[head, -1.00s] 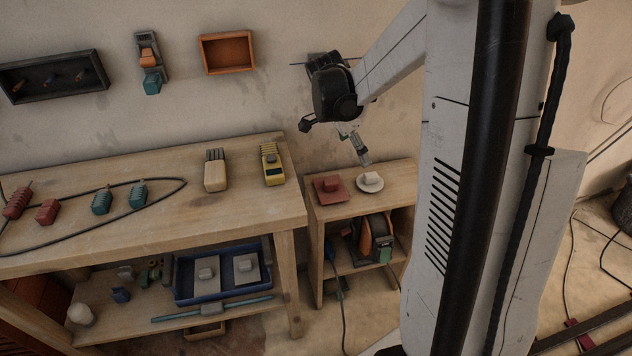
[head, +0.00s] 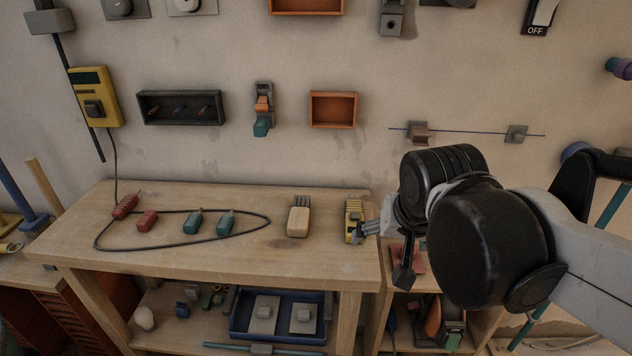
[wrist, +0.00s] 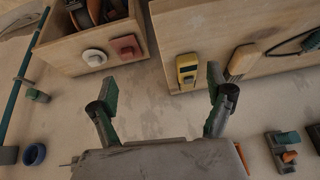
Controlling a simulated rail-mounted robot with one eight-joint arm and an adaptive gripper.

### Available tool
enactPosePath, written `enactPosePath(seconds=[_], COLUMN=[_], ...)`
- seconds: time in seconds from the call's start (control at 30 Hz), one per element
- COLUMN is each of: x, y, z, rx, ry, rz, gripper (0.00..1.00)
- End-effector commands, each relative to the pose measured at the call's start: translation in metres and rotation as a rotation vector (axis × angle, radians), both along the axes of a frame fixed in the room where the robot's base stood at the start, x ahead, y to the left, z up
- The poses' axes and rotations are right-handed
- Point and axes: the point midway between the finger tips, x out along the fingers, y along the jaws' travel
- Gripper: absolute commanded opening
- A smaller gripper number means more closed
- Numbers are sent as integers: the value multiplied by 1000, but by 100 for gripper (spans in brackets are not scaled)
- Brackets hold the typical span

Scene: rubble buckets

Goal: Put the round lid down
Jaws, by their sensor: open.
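The round lid, white with a knob (wrist: 94,57), lies on the small side table's top in the wrist view, beside the red square lid (wrist: 126,47). The round lid is hidden behind my arm in the head view; part of the red lid (head: 416,258) shows there. My gripper is open and empty in the wrist view (wrist: 160,78), its two fingers wide apart, clear of both lids. In the head view my gripper (head: 370,228) appears by the right end of the workbench, overlapping the yellow device.
The yellow device (head: 354,220) and a tan block-like tool (head: 299,218) are on the workbench (head: 180,255). A cable loop and small red and teal pieces lie to the left. A blue tray (head: 238,325) holds two grey lids below. An orange box (head: 333,109) hangs on the wall.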

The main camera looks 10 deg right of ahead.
Motion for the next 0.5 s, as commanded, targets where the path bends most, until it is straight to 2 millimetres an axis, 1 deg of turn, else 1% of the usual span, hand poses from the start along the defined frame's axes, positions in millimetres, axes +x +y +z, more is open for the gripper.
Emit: enactPosePath(seconds=[0.03,0.2,0.33,0.5], x=[-10,-31,-39,-42], y=[9,29,37,40], z=[-1,-3,-4,-4], rx=[-13,-56,-78,-86], ry=[-17,-68,-92,-102], rz=[58,221,290,317], gripper=[85,85,85,85])
